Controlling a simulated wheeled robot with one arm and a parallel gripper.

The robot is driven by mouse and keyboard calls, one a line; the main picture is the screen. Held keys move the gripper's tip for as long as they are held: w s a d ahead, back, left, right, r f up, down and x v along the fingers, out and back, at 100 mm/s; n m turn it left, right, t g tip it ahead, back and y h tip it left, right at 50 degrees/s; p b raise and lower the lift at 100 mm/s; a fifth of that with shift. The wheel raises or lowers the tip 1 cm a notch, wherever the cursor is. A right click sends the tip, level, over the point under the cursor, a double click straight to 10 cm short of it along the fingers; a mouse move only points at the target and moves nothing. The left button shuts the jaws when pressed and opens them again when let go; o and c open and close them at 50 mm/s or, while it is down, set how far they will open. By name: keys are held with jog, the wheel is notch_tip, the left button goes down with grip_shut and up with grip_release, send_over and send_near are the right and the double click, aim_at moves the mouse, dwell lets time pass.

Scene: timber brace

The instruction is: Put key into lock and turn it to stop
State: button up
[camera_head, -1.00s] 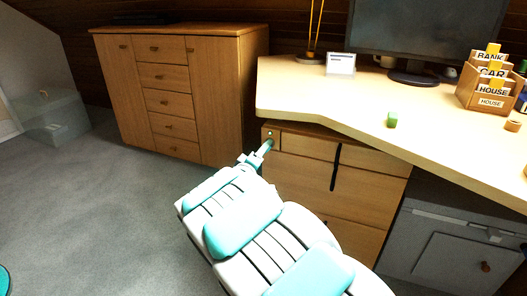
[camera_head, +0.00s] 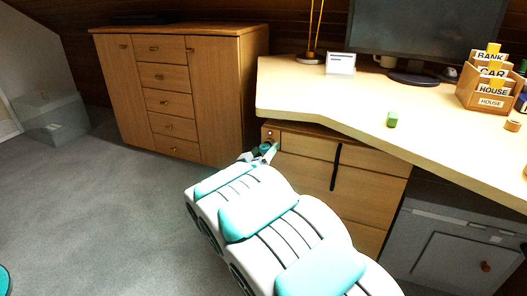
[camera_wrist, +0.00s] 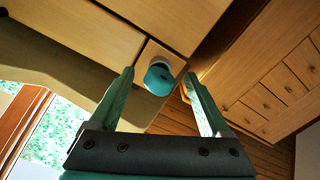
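A teal, rounded key head (camera_wrist: 158,81) stands out from a pale round collar on a narrow wooden panel (camera_wrist: 152,50) in the wrist view. The key's shaft is hidden, so how deep it sits and how far it is turned cannot be seen. My gripper (camera_wrist: 160,95) is open, with one finger on each side of the key head and visible gaps to both. In the head view my gripper (camera_head: 266,153) is at the top left corner of the drawer cabinet (camera_head: 305,178), where it largely covers the lock area.
The desk top (camera_head: 300,92) overhangs the cabinet just above my gripper. A dark vertical handle (camera_head: 336,167) is on the cabinet front. A wooden sideboard (camera_head: 215,100) stands to the left, with clear carpet before it. A green block (camera_head: 392,119) lies on the desk.

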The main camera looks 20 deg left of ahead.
jog(key=s, duration=0.8)
jog(key=s+d+g+y+p, duration=0.25)
jog(key=d+g+y, duration=0.25)
jog(key=d+g, duration=0.45)
jog(key=s+d+f+m+g+h, duration=0.1)
jog(key=s+d+g, duration=0.4)
jog(key=s+d, duration=0.9)
jog(key=s+d+f+m+g+h, duration=0.1)
jog(key=s+d+g, duration=0.4)
jog(key=s+d, duration=1)
jog(key=s+m+h, duration=0.1)
jog(key=s+m, duration=0.1)
jog(key=s, duration=0.6)
jog(key=shift+s+f+h+p, duration=0.15)
jog(key=shift+s+h+p, duration=0.1)
jog(key=shift+h+p, duration=0.15)
